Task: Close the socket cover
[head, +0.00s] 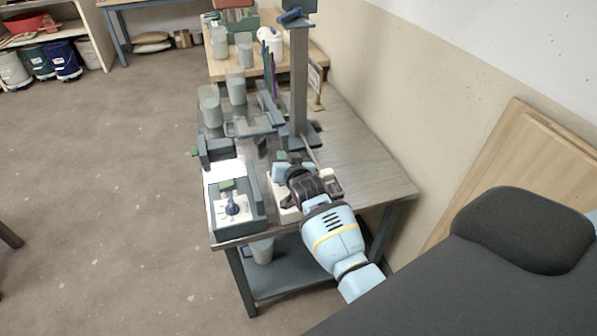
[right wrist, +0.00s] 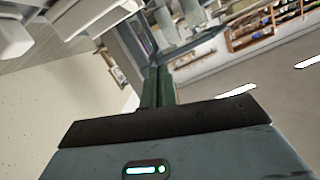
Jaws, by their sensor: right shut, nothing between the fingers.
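My right gripper (head: 281,156) reaches in from the lower right over the near end of the workbench. Its green fingers are shut, with nothing between them; they also show in the right wrist view (right wrist: 158,87). A white box (head: 288,212) sits on the bench under my gripper and wrist, and it is probably the socket unit. My wrist hides most of it, so I cannot make out the socket cover or how far it stands open. White blocky parts (right wrist: 88,14) show at the upper left of the right wrist view, apart from the fingers. My left gripper is not in view.
A grey column (head: 299,85) rises behind my gripper. Cloudy beakers (head: 210,105) stand farther back. The bench top (head: 368,168) is clear at right, beside the wall.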

